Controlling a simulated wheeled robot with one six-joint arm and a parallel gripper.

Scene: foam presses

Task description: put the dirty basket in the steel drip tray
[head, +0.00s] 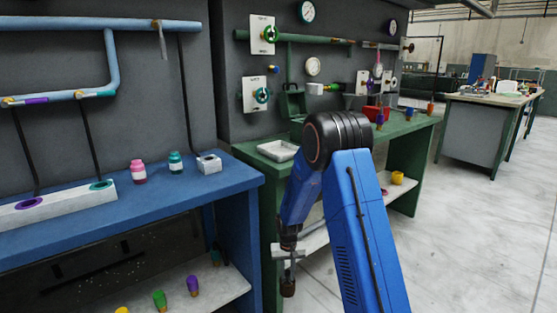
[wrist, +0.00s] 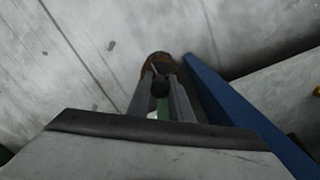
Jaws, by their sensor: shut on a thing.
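My gripper (head: 288,268) hangs low in front of the gap between the blue and green benches, pointing down. It is shut on a small brown, stained cup-like thing (head: 288,288), which looks like the dirty basket. In the wrist view my gripper (wrist: 160,88) has its fingers on the near side of the basket's brown rim (wrist: 160,60); its inside looks dark. A shallow pale grey tray (head: 278,150), likely the steel drip tray, lies on the left end of the green bench top, above and beyond my gripper. It looks empty.
The blue bench (head: 130,196) bears a pink jar (head: 138,172), a teal jar (head: 175,162) and a small grey block (head: 209,164). Its lower shelf holds several coloured cups. A green box (head: 292,103) stands behind the tray. Free floor (head: 460,230) lies to the right.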

